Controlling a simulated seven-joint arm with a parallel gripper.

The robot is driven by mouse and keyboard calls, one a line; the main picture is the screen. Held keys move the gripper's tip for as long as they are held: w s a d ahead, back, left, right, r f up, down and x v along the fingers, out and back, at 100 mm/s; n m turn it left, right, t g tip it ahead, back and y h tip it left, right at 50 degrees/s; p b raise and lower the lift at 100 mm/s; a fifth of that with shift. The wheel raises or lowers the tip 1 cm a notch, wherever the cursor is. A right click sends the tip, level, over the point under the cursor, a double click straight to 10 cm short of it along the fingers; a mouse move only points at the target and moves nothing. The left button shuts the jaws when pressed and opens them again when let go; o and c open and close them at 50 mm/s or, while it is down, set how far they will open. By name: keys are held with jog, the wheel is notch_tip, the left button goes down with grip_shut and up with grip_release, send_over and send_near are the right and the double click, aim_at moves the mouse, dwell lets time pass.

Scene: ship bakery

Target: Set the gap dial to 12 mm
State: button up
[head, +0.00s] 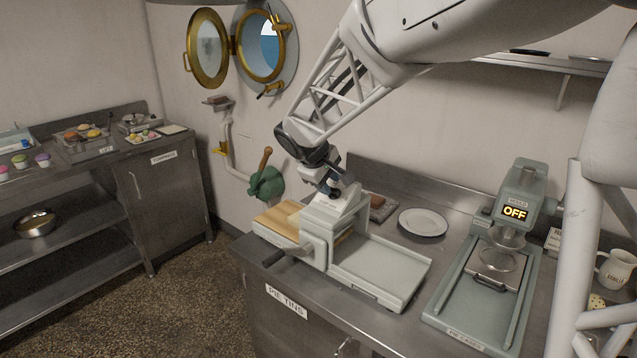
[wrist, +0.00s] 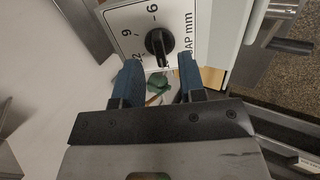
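The gap dial is a black knob (wrist: 158,42) on a white plate (wrist: 122,22) marked "GAP mm" in the wrist view. The numbers 6, 9 and 12 show around it, with 12 partly cut off by my gripper's left finger. I cannot read the knob's setting for certain. My gripper (wrist: 160,76) is open, with one blue finger on each side below the knob, and nothing shows between them but background. In the head view my gripper (head: 334,190) is at the top of the pale sheeter (head: 320,236), where it hides the dial.
A wooden board (head: 278,222) lies at the sheeter's left and a pale tray (head: 385,270) extends right. A crank handle (head: 283,256) sticks out in front. A plate (head: 423,222) and a press (head: 500,260) reading "OFF" stand to the right. A wall pipe (head: 230,150) is behind left.

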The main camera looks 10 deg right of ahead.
aim_at(334, 192)
jog(key=shift+x, duration=1.4)
jog(key=shift+c, duration=0.3)
grip_shut()
